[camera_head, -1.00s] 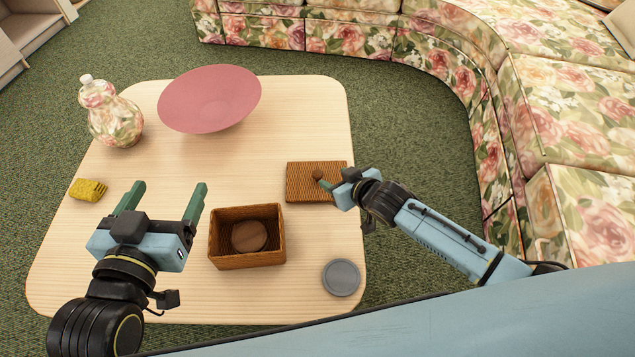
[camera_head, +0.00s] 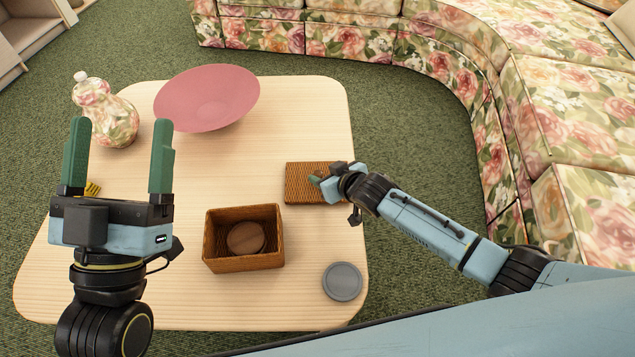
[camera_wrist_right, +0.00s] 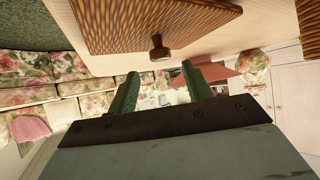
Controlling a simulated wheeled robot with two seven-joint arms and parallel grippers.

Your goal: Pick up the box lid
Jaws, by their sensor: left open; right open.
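The box lid (camera_head: 304,184) is a flat brown woven rectangle lying on the table, right of the box; its knob is hidden behind my right gripper in the head view. In the right wrist view the lid (camera_wrist_right: 120,22) shows its round wooden knob (camera_wrist_right: 159,50), just beyond the open fingers. My right gripper (camera_head: 316,182) is open over the lid; its fingers also show in the right wrist view (camera_wrist_right: 163,92). The open woven box (camera_head: 244,263) holds a round brown wooden item (camera_head: 246,238). My left gripper (camera_head: 118,155) is open and empty, raised above the table's left side.
The light wood table (camera_head: 180,300) also holds a pink bowl (camera_head: 207,97), a floral bottle (camera_head: 105,112), a grey disc (camera_head: 342,281) and a yellow sponge (camera_head: 93,188) partly hidden by my left gripper. A floral sofa (camera_head: 350,37) curves behind and right.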

